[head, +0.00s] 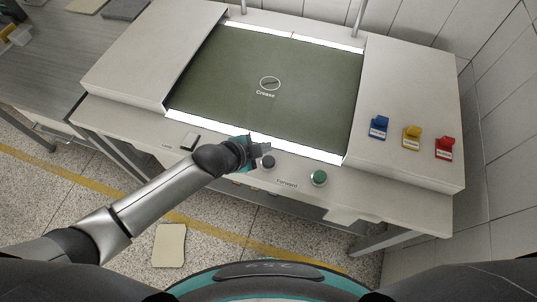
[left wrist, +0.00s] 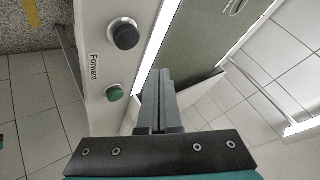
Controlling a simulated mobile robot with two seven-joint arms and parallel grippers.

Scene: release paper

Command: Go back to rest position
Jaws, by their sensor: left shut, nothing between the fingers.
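My left gripper (head: 258,146) is over the front edge of the white machine, close to the black knob (head: 268,161). In the left wrist view its two fingers (left wrist: 158,88) are together with nothing between them. The black knob (left wrist: 125,34) and the green button (left wrist: 114,93) show to the left of the fingers there, apart from them. The green button (head: 319,178) sits right of the "Forward" label in the head view. My right gripper is in neither view.
The machine has a dark green bed (head: 300,75) between bright strips. Blue (head: 378,127), yellow (head: 411,137) and red (head: 445,148) blocks sit on its right panel. A beige sheet (head: 170,245) lies on the floor. A grey table (head: 40,75) stands at left; tiled wall at right.

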